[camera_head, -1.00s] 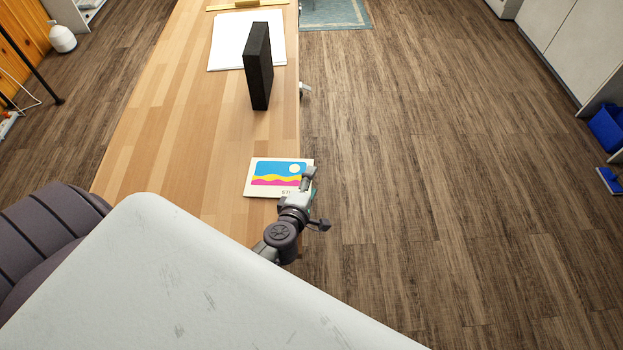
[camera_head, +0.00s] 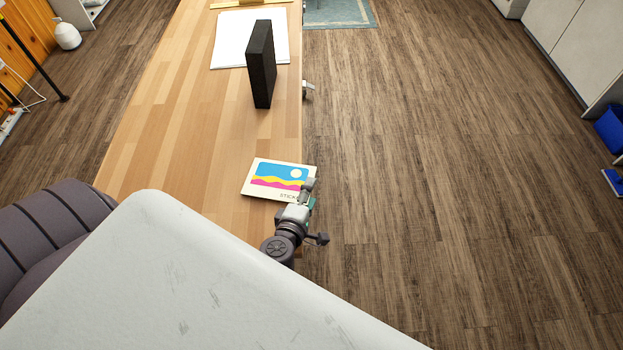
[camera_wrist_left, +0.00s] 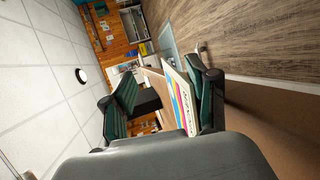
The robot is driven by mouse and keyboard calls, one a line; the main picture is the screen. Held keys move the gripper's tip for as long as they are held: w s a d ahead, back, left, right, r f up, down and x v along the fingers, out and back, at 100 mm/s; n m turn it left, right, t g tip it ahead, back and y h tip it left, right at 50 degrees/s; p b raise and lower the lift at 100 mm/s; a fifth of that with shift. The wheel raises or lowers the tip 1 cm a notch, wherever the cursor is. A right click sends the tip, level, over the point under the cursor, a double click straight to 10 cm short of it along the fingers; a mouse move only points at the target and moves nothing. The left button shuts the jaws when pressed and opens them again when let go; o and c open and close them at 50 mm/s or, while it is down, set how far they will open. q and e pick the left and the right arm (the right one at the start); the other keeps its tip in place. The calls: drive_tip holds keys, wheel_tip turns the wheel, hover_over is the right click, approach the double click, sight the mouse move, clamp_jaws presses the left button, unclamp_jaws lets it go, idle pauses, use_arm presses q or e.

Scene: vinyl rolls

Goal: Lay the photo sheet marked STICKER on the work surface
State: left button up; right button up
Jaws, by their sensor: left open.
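The photo sheet (camera_head: 268,181) with a sun-and-waves picture and STICKER lettering is at the right edge of the wooden work surface (camera_head: 185,130). Its right side reaches slightly past that edge in the head view. I cannot tell whether it rests flat on the wood. My left gripper (camera_head: 309,192) is at the sheet's lower right corner and hides the end of the lettering. In the left wrist view the fingers are open, with the sheet (camera_wrist_left: 177,95) between them, close to the right finger. My right gripper is not in view.
A black upright block (camera_head: 261,65) stands on the work surface farther back. It stands by white paper (camera_head: 228,45), with a yellow bar (camera_head: 245,4) behind. Bare wood lies left of the sheet. A large white panel (camera_head: 190,280) covers the lower view.

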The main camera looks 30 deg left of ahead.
use_arm(q)
drive_tip(key=shift+s+a+f, duration=0.1)
drive_tip(key=shift+s+f, duration=0.05)
drive_tip(key=shift+s, duration=0.35)
drive_tip(key=shift+s+a+f, duration=0.1)
drive_tip(key=shift+s, duration=0.35)
